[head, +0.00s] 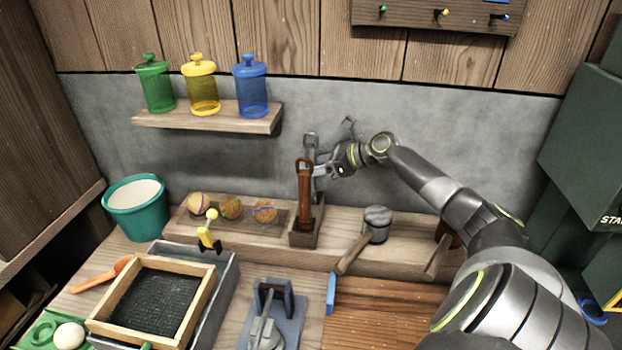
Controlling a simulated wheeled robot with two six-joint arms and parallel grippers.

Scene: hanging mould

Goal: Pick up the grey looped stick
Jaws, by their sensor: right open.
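The grey looped stick (311,141) stands upright in a small wooden holder (304,239) on the back ledge. Its loop shows at the top; most of its shaft is hidden behind a brown looped stick (305,195) in the same holder. My right gripper (331,147) is open, just right of the grey stick's upper part. One finger points up toward the wall and the other lies low, close to the sticks. I cannot tell whether that finger touches the grey stick. My left gripper is out of view.
Several round balls sit in a tray (182,226) left of the holder. A grey mallet (376,224) lies to its right. A shelf (207,117) with green, yellow and blue jars hangs above left. A teal bucket (137,215) stands left; a framed screen (205,292) is in front.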

